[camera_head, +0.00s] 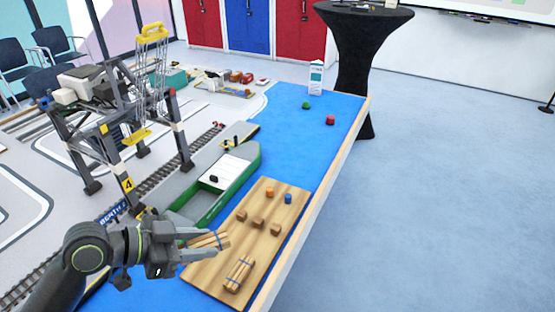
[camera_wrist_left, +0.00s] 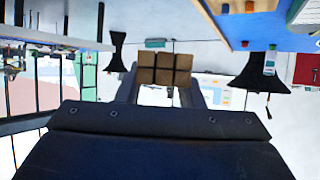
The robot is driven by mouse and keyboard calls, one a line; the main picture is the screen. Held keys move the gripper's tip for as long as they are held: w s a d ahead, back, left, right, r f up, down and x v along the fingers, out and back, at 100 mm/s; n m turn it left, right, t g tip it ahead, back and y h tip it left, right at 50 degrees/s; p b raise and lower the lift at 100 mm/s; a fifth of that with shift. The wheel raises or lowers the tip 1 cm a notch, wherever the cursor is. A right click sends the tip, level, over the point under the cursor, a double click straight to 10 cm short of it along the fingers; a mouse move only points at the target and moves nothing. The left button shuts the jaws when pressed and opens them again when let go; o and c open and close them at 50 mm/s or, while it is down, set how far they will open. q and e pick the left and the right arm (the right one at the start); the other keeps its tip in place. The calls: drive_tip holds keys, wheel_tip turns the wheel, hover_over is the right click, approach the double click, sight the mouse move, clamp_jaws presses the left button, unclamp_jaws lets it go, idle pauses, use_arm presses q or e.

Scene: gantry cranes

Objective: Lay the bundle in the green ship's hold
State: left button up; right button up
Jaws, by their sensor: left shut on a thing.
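My left gripper (camera_head: 214,242) comes in from the lower left and is shut on a bundle (camera_head: 222,240) of light wooden sticks with a dark blue band. In the left wrist view the held bundle (camera_wrist_left: 165,69) sits between the fingers, its stick ends showing and dark lines between them. In the head view it overlaps the near left edge of the wooden board; its height is hard to tell. The green ship (camera_head: 242,178) lies just beyond, with a white deck and an open hold (camera_head: 192,203) toward its near end. My right gripper is not in view.
A second banded bundle (camera_head: 239,273) lies on the wooden board (camera_head: 257,254) with several small blocks and an orange and a blue piece. The grey gantry crane (camera_head: 128,183) stands left of the ship. The blue mat (camera_head: 290,150) is mostly clear beyond the board.

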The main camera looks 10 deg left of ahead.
use_arm(q)
drive_tip(key=w+a+f+n+t+y, duration=0.25)
drive_tip(key=w+f+n, duration=0.2)
drive_tip(key=w, duration=0.25)
drive_tip(key=n+t+y, duration=0.2)
drive_tip(key=y, duration=0.1)
hover_over(222, 257)
wheel_tip(222, 257, down, 6)
drive_tip(key=shift+n, duration=0.25)
wheel_tip(222, 257, down, 10)
drive_tip(key=shift+f+b, duration=0.25)
drive_tip(key=shift+b, duration=0.25)
drive_tip(key=shift+f, duration=0.2)
drive_tip(key=o, duration=1)
drive_tip(key=shift+r, duration=0.2)
